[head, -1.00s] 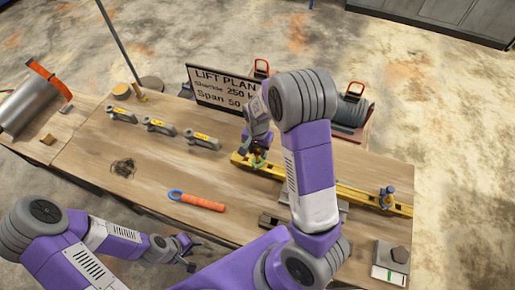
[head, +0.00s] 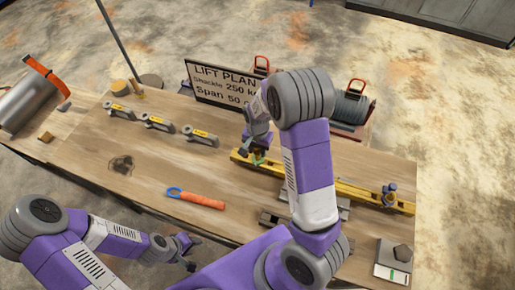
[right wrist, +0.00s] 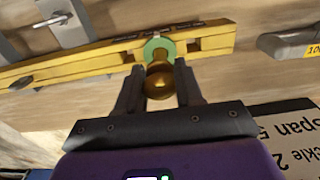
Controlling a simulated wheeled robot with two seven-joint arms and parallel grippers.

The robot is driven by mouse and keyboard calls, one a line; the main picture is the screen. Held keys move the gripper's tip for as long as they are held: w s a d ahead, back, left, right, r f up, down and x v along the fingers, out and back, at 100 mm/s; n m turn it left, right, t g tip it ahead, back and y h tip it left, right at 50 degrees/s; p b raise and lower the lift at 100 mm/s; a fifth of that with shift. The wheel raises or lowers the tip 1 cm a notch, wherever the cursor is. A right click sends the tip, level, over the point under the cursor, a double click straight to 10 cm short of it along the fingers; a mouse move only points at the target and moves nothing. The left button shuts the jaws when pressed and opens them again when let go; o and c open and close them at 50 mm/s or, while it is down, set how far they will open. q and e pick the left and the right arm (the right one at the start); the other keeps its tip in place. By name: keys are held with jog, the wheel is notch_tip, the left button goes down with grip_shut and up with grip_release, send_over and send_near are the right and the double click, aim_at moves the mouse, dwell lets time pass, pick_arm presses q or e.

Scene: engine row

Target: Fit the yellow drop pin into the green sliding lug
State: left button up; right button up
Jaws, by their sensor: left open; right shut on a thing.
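The yellow drop pin (right wrist: 158,84) shows in the right wrist view as a round brass-yellow head. My right gripper (right wrist: 160,88) is shut on it from both sides. The green sliding lug (right wrist: 157,46) is a round green piece on the yellow beam (right wrist: 213,38), just beyond the pin. The pin overlaps the lug in this view; I cannot tell whether its tip is inside it. In the head view the lug (head: 257,160) shows as a small green patch under my right gripper (head: 257,149). My left gripper (head: 188,255) is open and empty near the table's front edge.
A LIFT PLAN board (head: 222,85) stands behind the right gripper. Several grey shackles (head: 159,124) lie at the left back; an orange-handled tool (head: 203,201) lies in front. The table's middle left is clear.

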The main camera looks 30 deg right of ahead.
aim_at(257, 152)
jog(key=shift+f+b, duration=1.45)
jog(key=shift+f, duration=0.5)
jog(key=o, duration=1.2)
jog(key=shift+r, duration=0.1)
notch_tip(257, 152, up, 8)
jog(key=shift+f+p, duration=0.25)
jog(key=shift+p, duration=0.1)
